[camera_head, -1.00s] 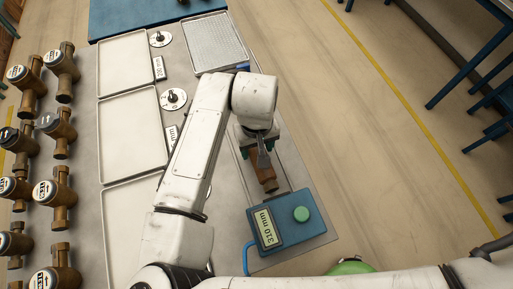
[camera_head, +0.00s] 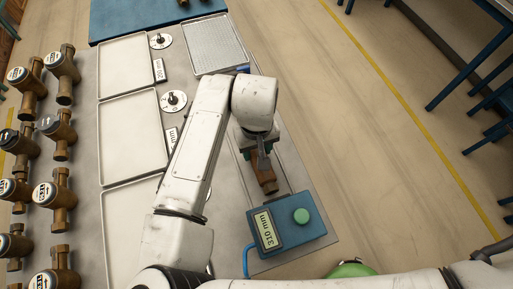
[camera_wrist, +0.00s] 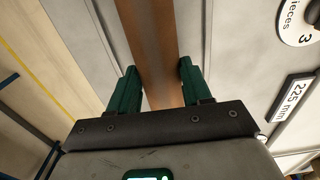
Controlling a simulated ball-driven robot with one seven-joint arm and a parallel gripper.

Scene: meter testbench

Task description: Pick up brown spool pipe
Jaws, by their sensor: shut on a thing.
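The brown spool pipe (camera_head: 267,181) shows in the head view just above the blue box, partly hidden by my arm. In the wrist view the brown pipe (camera_wrist: 150,40) runs up between the two green fingers of my gripper (camera_wrist: 158,88). My gripper also shows in the head view (camera_head: 262,158), pointing down over the pipe. It is shut on the pipe. I cannot tell whether the pipe is clear of the surface below it.
A blue box with a green button (camera_head: 289,226) and a "310 mm" display stands just below the pipe. White trays (camera_head: 102,128) lie to the left, with several brass meters (camera_head: 55,195) at the far left. Open floor (camera_head: 370,150) is on the right.

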